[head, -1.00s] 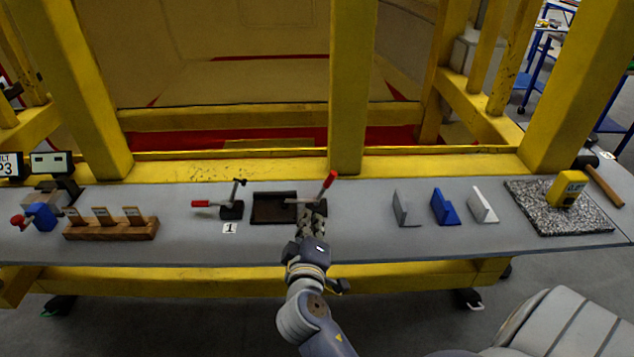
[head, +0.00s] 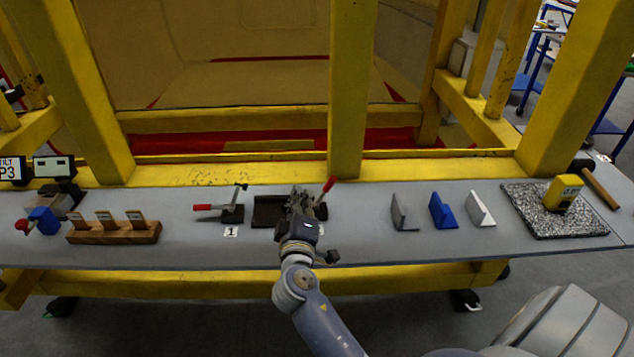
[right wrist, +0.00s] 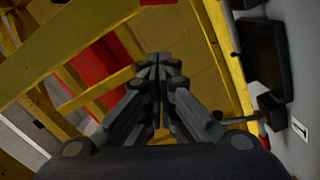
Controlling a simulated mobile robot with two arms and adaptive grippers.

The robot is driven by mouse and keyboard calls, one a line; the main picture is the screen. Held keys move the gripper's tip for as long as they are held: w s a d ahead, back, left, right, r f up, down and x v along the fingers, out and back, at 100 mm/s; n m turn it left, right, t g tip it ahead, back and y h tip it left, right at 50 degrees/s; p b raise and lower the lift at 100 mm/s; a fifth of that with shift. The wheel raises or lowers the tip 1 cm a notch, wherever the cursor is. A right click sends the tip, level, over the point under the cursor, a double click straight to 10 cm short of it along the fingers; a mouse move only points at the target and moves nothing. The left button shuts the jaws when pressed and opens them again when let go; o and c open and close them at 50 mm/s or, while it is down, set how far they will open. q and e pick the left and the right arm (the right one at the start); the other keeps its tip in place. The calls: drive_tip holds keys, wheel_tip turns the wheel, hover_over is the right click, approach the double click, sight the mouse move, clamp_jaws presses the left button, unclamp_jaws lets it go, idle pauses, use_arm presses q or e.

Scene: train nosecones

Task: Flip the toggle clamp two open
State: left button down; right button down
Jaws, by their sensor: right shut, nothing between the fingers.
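Toggle clamp two stands at the right end of a dark tray (head: 265,212) on the grey bench. Its red handle (head: 329,185) points up and leans right in the head view. Most of its body is hidden behind my right gripper (head: 301,198). The gripper is shut and empty, in front of the tray's right part and just left of the red handle. I cannot tell whether it touches the clamp. In the right wrist view its fingers (right wrist: 160,66) are together, and clamp two is not seen. My left gripper is not in view.
Toggle clamp one (head: 232,213), labelled 1, stands left of the tray with its red handle lying left. A wooden block (head: 113,232) is further left. Grey, blue (head: 443,211) and white brackets stand right. A yellow post (head: 350,90) rises behind clamp two.

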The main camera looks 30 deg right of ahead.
drive_tip(key=w+d+f+p, duration=0.1)
drive_tip(key=w+d+p, duration=0.1)
drive_tip(key=d, duration=0.4)
drive_tip(key=shift+w+d+f+p, duration=0.15)
drive_tip(key=shift+w+f+p, duration=0.2)
drive_tip(key=shift+w+f, duration=0.1)
drive_tip(key=shift+s+d+m+b, duration=0.15)
drive_tip(key=shift+d+m+b, duration=0.05)
drive_tip(key=shift+m+b, duration=0.25)
